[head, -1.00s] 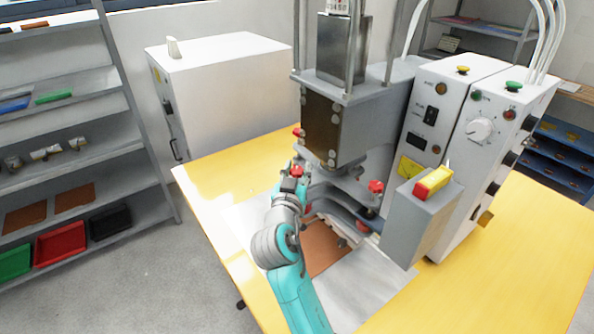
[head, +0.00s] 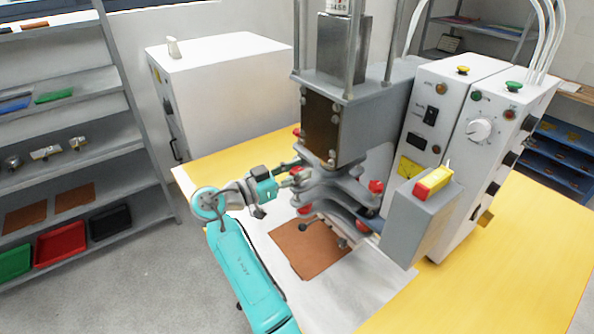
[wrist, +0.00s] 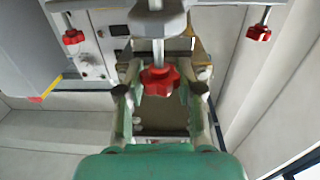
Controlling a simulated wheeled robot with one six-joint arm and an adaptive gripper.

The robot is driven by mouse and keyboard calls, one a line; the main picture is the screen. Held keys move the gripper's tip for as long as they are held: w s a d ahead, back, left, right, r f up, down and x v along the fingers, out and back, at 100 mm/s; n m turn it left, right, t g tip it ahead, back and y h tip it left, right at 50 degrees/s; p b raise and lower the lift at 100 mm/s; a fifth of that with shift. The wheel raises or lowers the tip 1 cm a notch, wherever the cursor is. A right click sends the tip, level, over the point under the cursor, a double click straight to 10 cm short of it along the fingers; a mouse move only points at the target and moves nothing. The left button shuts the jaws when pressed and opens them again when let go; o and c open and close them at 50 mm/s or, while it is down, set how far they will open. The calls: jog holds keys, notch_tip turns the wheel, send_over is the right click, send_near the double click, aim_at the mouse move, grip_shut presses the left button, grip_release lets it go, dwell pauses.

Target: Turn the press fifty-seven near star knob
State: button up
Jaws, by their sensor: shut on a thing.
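The press (head: 335,120) stands on the yellow table, with red star knobs around its lower plates. My gripper (head: 294,174) is at the near left of the upper plate, reaching in from the left. In the wrist view, a red star knob (wrist: 159,80) sits on a metal stem between the two fingers of my gripper (wrist: 160,98), which are shut on it. Other red knobs show at the right of the plate (head: 376,187), low at the front (head: 305,210) and at the back left (head: 297,132).
A brown sheet (head: 310,248) lies on a white mat below my arm. A grey box with a red and yellow switch (head: 432,183) and a white control cabinet (head: 480,130) stand right of the press. Shelves (head: 80,150) are at the left. The floor between is clear.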

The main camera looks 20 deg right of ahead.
jog(key=shift+m+g, duration=0.6)
jog(key=shift+g, duration=0.3)
jog(key=shift+f, duration=0.1)
jog(key=o, duration=1.2)
jog(key=a, duration=0.4)
jog(key=s+a, duration=0.1)
jog(key=a, duration=0.3)
jog(key=s+a, duration=0.1)
jog(key=a, duration=0.2)
jog(key=shift+a, duration=0.4)
jog(key=shift+a, duration=0.1)
